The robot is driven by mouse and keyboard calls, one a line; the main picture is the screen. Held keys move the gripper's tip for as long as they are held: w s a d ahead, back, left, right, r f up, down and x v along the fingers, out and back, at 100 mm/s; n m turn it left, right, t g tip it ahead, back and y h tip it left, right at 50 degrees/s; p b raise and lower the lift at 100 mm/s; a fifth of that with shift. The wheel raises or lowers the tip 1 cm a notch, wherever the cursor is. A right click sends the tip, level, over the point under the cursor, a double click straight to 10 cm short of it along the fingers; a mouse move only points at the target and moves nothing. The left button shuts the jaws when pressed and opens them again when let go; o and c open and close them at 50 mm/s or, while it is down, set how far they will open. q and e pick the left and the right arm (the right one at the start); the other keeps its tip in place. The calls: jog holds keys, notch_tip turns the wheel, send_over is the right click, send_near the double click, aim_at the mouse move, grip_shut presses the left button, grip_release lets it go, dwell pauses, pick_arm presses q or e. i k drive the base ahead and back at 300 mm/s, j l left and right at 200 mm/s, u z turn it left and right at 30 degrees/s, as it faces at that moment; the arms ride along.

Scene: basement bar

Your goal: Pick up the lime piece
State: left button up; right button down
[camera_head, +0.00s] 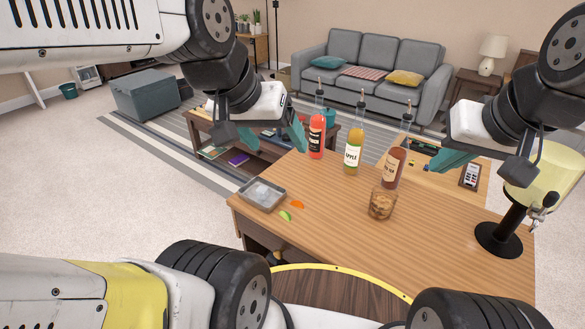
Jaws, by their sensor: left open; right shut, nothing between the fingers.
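The lime piece (285,215) is a small green wedge lying on the wooden bar counter (330,215), close to its left edge. It is just right of a metal tray and beside an orange piece (298,204). My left gripper (272,138) is open and empty, above and beyond the lime piece. My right gripper (450,160) is shut and empty, over the right side of the counter, far from the lime piece. Nothing covers the lime piece.
The metal tray (263,207) holds ice. Bottles stand behind: red (317,138), apple (353,152), brown (394,166). A glass (381,209) stands in front of the brown bottle. A black stand with a yellow container (535,185) is at right. The counter's front middle is clear.

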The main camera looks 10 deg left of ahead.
aim_at(285, 214)
jog(key=j+z, duration=0.1)
jog(key=z, duration=0.2)
jog(key=j+z, duration=0.1)
jog(key=z, duration=0.25)
jog(key=j+z, duration=0.2)
jog(key=j, duration=0.2)
jog(key=k+j+z, duration=0.15)
jog(key=j, duration=0.2)
jog(key=j+z, duration=0.2)
jog(key=j, duration=0.15)
jog(key=k+j+z, duration=0.15)
jog(key=j, duration=0.2)
jog(key=k+j, duration=0.15)
jog(key=j, duration=0.25)
jog(key=k+j, duration=0.1)
jog(key=j, duration=0.25)
jog(key=k+j, duration=0.15)
jog(key=j, duration=0.25)
jog(key=k+j, duration=0.1)
jog(key=j, duration=0.3)
jog(key=z, duration=0.05)
